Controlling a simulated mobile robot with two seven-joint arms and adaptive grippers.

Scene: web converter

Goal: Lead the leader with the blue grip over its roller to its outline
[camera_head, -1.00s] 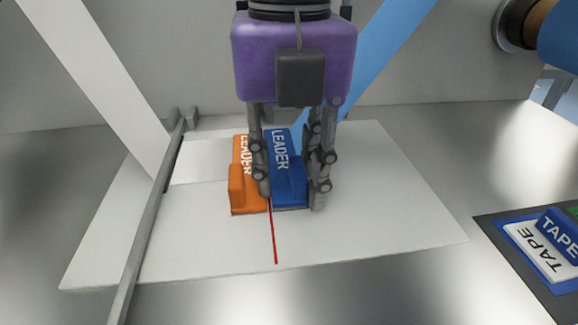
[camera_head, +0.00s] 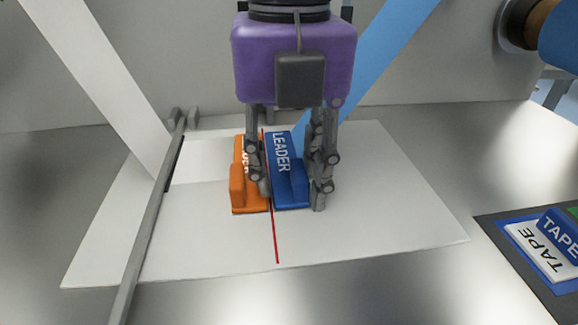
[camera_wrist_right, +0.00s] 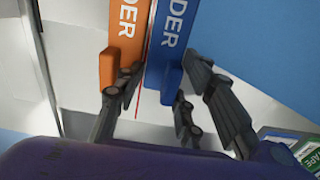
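The blue leader (camera_head: 284,165), with a raised blue grip at its near end, lies flat on a white plate (camera_head: 380,200), just right of a thin red line (camera_head: 275,240). A blue web strip (camera_head: 375,55) slopes up behind it. My right gripper (camera_head: 291,195) points down and straddles the blue grip. In the right wrist view, the fingers (camera_wrist_right: 163,85) stand either side of the blue grip (camera_wrist_right: 162,76), with a narrow gap at the left finger. The right side's contact is unclear. No separate outline for the blue leader is discernible. My left gripper is out of view.
An orange leader (camera_head: 243,185) lies close on the left of the red line, near my left finger. A grey bar (camera_head: 150,225) crosses the plate's left side. A tape block (camera_head: 560,232) sits at the right. A roller (camera_head: 520,22) is at upper right.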

